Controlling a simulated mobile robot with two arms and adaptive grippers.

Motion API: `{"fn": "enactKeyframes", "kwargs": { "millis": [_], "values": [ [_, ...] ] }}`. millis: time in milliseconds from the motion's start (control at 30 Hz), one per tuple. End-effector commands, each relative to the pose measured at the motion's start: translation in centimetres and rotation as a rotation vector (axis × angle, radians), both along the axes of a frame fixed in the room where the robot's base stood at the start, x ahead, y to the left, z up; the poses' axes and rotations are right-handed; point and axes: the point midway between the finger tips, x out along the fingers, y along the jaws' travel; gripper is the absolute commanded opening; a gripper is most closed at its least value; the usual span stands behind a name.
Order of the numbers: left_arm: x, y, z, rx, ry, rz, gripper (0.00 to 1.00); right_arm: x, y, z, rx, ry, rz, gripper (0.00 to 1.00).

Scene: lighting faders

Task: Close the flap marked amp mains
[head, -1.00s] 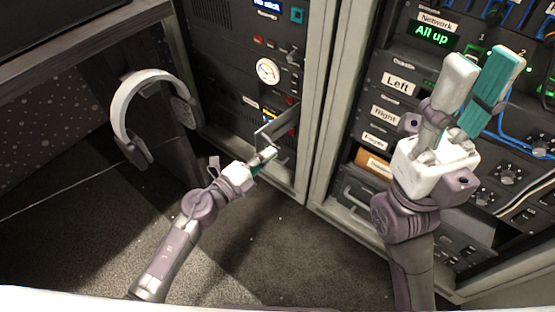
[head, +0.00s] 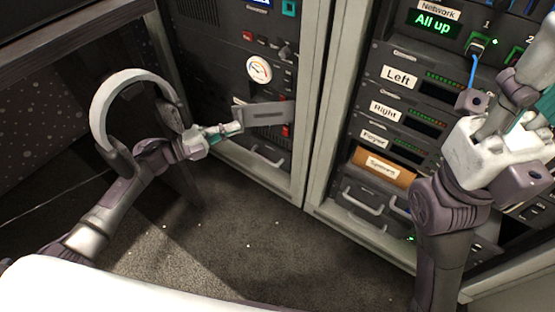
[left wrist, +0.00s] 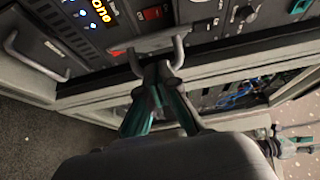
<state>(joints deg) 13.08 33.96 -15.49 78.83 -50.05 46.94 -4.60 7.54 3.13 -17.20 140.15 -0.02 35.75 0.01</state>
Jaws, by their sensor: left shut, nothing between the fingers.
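A small grey flap (head: 263,113) is on the lower part of the left rack in the head view, and no marking on it can be read. It appears to stand out from the panel at its left end. My left gripper (head: 238,127) is shut and empty, its tips at or close to the flap's left end; contact cannot be told. In the left wrist view my left fingers (left wrist: 160,88) are together in front of the rack, near a grey bracket-like bar (left wrist: 150,42). My right gripper (head: 535,95) is partly cut off at the right edge.
Headphones (head: 120,95) hang at the left, close to my left arm. The left rack has a round dial (head: 259,69) above the flap. The right rack (head: 395,110) has labelled units, a blue cable (head: 473,75) and drawer handles. Carpet (head: 260,230) is clear in front.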

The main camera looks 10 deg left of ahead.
Motion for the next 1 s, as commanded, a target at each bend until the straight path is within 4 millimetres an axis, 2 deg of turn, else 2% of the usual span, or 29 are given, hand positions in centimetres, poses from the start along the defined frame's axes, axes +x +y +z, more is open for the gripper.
{"fn": "enactKeyframes", "kwargs": {
  "millis": [333,867,1000],
  "values": [
    [0.43,0.67,-0.04,0.000,0.001,0.006,0.00,-0.02,0.02,0.02,0.000,-0.002,0.000,0.35],
    [0.41,0.60,-0.03,0.000,0.001,0.005,0.00,-0.06,-0.05,0.07,0.002,-0.005,-0.001,0.35],
    [0.02,-0.02,0.00,-0.001,0.000,-0.001,0.00,-0.04,-0.03,0.15,0.001,-0.004,0.000,0.35]
  ]
}}
